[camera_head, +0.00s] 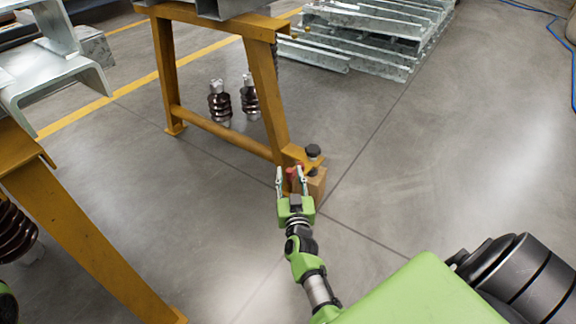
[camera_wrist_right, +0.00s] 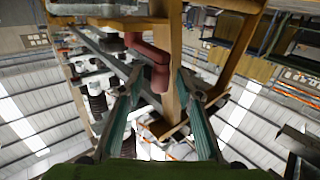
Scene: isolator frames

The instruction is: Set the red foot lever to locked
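The red foot lever (camera_head: 293,171) is at the foot of the near leg of the yellow trestle (camera_head: 266,95), largely hidden by my gripper in the head view. In the right wrist view the red lever (camera_wrist_right: 150,62) shows as a bent red piece beside a yellow leg. My right gripper (camera_head: 291,174) is open, its two fingers spread on either side of the lever in the head view. In the wrist view the open fingers (camera_wrist_right: 160,88) frame the lever's lower end; I cannot tell whether they touch it.
A black knob (camera_head: 313,151) and a wooden block (camera_head: 317,184) are right beside the lever. Two brown insulators (camera_head: 220,103) stand behind the trestle. Steel profiles (camera_head: 365,35) are stacked at the back. Another yellow trestle (camera_head: 85,235) stands at left. The floor at right is clear.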

